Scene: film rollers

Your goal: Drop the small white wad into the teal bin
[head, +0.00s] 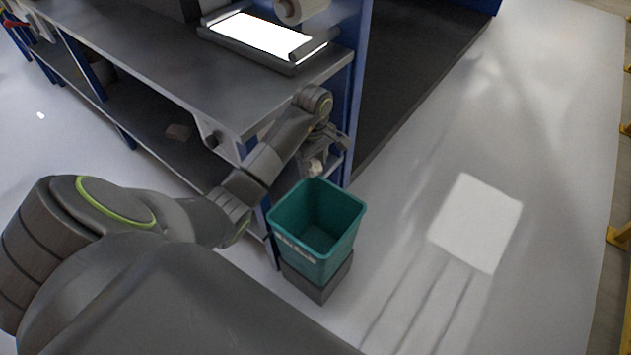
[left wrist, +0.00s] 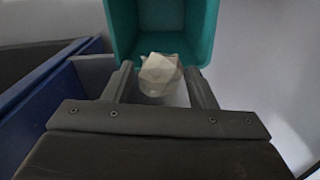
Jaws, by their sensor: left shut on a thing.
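The small white wad (left wrist: 160,74) is a crumpled off-white lump between the fingers of my left gripper (left wrist: 160,85) in the left wrist view. In the head view the wad (head: 315,167) shows below my left gripper (head: 318,158), at the far edge of the teal bin (head: 318,262). The gripper is shut on the wad. The bin is open-topped and upright on a dark block, and its inside looks empty where I can see it. In the left wrist view the bin (left wrist: 122,30) lies beyond the wad. My right gripper is in neither view.
A grey workbench (head: 160,62) with blue posts stands left of the bin, and a lit panel (head: 262,36) and a roll (head: 300,8) are on it. A small object (head: 178,132) lies on the lower shelf. The floor (head: 420,300) right of the bin is clear.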

